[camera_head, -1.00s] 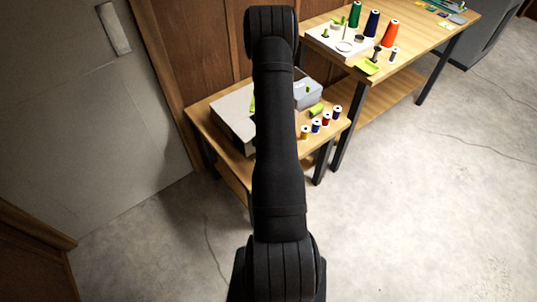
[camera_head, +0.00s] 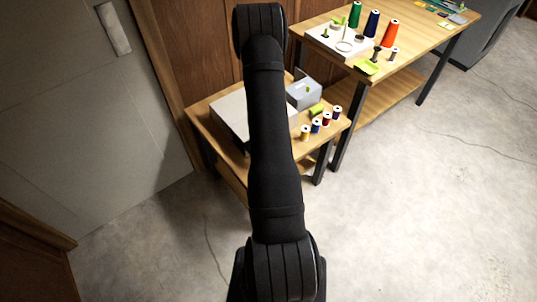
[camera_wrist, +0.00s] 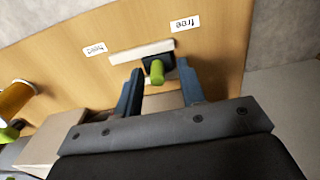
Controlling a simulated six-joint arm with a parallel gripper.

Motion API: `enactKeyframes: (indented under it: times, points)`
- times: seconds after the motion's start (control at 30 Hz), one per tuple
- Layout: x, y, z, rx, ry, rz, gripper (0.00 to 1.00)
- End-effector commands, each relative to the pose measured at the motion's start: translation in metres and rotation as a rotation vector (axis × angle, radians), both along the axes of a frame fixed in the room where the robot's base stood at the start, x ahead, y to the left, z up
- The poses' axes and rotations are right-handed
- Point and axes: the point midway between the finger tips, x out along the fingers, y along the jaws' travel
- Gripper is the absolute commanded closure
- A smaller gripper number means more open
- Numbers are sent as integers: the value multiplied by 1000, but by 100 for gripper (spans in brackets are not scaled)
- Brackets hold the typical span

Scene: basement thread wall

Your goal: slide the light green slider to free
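The light green slider (camera_wrist: 157,71) is a short rounded peg on a dark block, in front of a white strip (camera_wrist: 141,52) on a wooden board, in the wrist view. It sits toward the right part of the strip. A label reading "free" (camera_wrist: 185,23), upside down, is above the strip's right end. My gripper (camera_wrist: 160,68) is open, with one blue-grey finger on each side of the slider. A gap shows at both fingers. In the head view my arm hides the gripper and slider.
A second, unreadable label (camera_wrist: 94,49) is at the strip's left. A grey box (camera_head: 303,92), a green piece (camera_head: 317,110) and several small spools (camera_head: 316,126) stand on the low table (camera_head: 203,108). A higher table (camera_head: 400,62) with larger spools is at right.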

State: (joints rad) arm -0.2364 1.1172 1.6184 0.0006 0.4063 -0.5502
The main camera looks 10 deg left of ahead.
Motion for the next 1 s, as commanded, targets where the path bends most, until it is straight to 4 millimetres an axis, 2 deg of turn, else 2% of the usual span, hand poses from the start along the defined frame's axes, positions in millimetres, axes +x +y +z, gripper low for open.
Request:
enactKeyframes:
  times: [0.27,0.7,1.0]
  points:
    - [1,0,3,0,-1,0,64]
    - [1,-1,52,0,-1,-1,64]
    - [0,-1,60,0,0,-1,64]
